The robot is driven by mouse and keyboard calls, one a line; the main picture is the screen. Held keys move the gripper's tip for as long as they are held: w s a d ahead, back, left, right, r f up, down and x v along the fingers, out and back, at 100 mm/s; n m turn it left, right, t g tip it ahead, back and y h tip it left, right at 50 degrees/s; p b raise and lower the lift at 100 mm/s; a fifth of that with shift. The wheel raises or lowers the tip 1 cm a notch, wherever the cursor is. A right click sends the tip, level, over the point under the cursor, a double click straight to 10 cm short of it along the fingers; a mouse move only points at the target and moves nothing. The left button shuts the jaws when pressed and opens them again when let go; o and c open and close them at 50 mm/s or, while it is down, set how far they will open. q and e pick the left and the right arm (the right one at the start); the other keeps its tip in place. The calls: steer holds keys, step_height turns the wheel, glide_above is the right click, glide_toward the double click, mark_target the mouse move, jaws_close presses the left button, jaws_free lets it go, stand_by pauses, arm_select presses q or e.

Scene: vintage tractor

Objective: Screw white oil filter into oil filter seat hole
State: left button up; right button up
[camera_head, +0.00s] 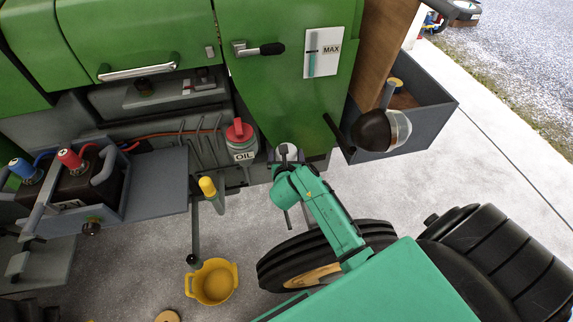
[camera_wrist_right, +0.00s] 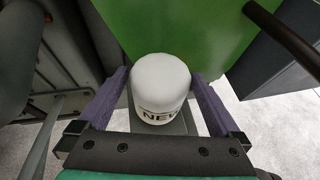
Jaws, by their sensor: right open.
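The white oil filter (camera_wrist_right: 160,84), a domed white cylinder with "NEW" in dark letters, stands between the two purple fingers of my right gripper (camera_wrist_right: 159,78) in the right wrist view. The fingers are open, one on each side of it, with a small gap visible beside the filter. In the head view the filter's white top (camera_head: 288,150) shows at the end of my green right arm, beside the tractor's green panel. A grey surface lies below the filter. The oil filter seat hole is not visible. My left gripper is not in view.
A grey oil bottle (camera_head: 241,141) with a red cap stands just left of the filter. A yellow-handled tool (camera_head: 208,188) and a yellow bucket (camera_head: 213,283) are lower left. An open grey box (camera_head: 425,112) holding a dark-and-clear jar (camera_head: 398,128) is at right.

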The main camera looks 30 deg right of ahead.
steer(key=v, duration=1)
steer(key=shift+s, duration=0.15)
steer(key=shift+r, duration=0.15)
stand_by(0.5)
